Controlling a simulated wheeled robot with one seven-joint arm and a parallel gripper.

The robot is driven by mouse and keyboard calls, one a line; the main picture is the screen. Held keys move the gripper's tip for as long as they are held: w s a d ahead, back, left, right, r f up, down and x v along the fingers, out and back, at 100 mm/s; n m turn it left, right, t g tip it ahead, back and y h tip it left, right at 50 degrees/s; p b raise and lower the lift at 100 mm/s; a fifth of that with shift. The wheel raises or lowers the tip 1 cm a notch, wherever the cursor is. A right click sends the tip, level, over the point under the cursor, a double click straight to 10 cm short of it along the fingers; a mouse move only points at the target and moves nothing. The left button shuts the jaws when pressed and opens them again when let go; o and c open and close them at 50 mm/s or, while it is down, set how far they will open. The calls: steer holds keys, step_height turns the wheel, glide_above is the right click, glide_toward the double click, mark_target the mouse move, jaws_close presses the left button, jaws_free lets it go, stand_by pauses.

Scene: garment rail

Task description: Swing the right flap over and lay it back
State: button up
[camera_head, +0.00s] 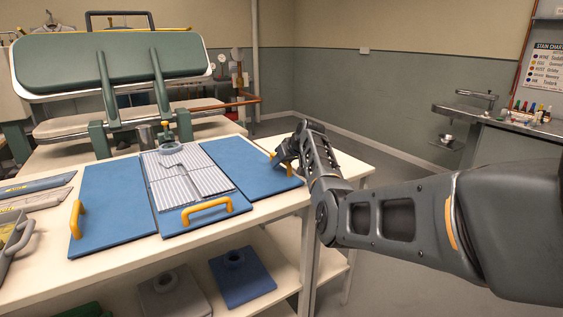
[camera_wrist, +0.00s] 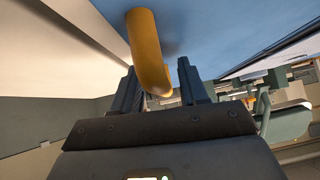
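A blue folding board lies on the white table. Its right flap (camera_head: 243,165) lies flat, with a yellow handle (camera_head: 286,170) at its right edge, partly hidden by my gripper. My gripper (camera_head: 281,160) is at that handle. In the wrist view, my gripper (camera_wrist: 160,82) is open, with the yellow handle (camera_wrist: 148,45) reaching down between its two fingers. I cannot tell whether a finger touches it. The left flap (camera_head: 115,205) and the bottom flap (camera_head: 200,212), each with a yellow handle, also lie flat. A grey striped garment (camera_head: 185,178) lies on the middle.
A green press (camera_head: 110,65) stands behind the table. Grey items (camera_head: 30,205) lie at the table's left end. A sink counter (camera_head: 490,120) is at the far right. Bare tabletop (camera_head: 345,165) lies right of the board.

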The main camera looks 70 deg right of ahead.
steer(key=shift+r, duration=0.15)
steer(key=shift+v, duration=3.8)
